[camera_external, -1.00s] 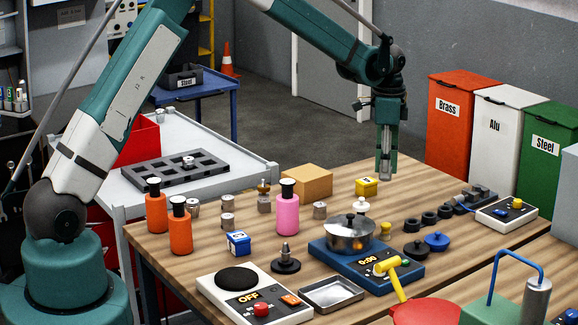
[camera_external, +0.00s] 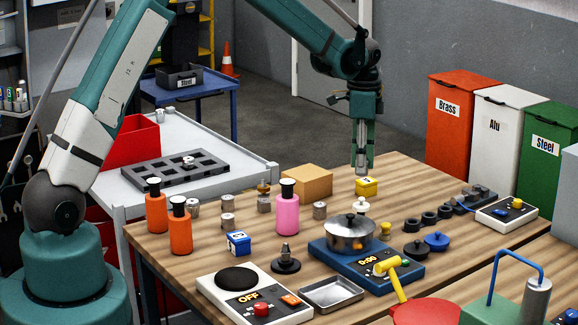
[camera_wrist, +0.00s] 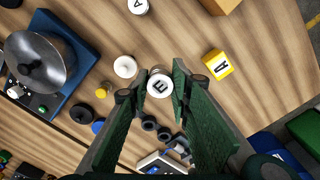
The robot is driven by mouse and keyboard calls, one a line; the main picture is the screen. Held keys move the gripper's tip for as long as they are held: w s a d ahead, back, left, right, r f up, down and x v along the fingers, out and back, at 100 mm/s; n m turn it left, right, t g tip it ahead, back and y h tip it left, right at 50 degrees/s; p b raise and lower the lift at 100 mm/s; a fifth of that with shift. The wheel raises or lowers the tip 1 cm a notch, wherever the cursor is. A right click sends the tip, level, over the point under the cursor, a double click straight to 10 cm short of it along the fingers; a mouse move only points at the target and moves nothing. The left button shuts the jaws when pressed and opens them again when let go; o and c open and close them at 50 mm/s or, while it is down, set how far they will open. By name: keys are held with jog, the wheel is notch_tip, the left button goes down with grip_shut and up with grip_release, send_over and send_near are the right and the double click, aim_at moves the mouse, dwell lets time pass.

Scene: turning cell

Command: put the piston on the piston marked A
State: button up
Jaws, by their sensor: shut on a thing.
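My gripper (camera_external: 361,168) is above the back of the wooden table, near the yellow cube. In the wrist view my gripper (camera_wrist: 160,88) is shut on a piston (camera_wrist: 160,84) with a pale round top and a dark letter that looks like E. The piston marked A (camera_wrist: 137,6) shows its white lettered top at the upper edge of the wrist view, apart from my gripper. It appears to be the small metal cylinder (camera_external: 320,210) left of the pot in the external view, where its letter cannot be read.
A cardboard box (camera_external: 306,181), a yellow cube (camera_external: 366,187), a white knob-like piece (camera_external: 361,205) and a pot (camera_external: 349,235) on a blue scale stand nearby. A pink bottle (camera_external: 287,210) and several other metal cylinders (camera_external: 228,202) are further left.

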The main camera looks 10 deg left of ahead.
notch_tip(320, 180, up, 3)
jog(key=p, duration=0.2)
send_over(320, 204)
jog(key=shift+f, duration=0.2)
jog(key=shift+f+p, duration=0.4)
jog(key=shift+f, duration=2.75)
jog(key=shift+f, duration=1.85)
jog(key=shift+f, duration=0.15)
jog(key=o, duration=0.9)
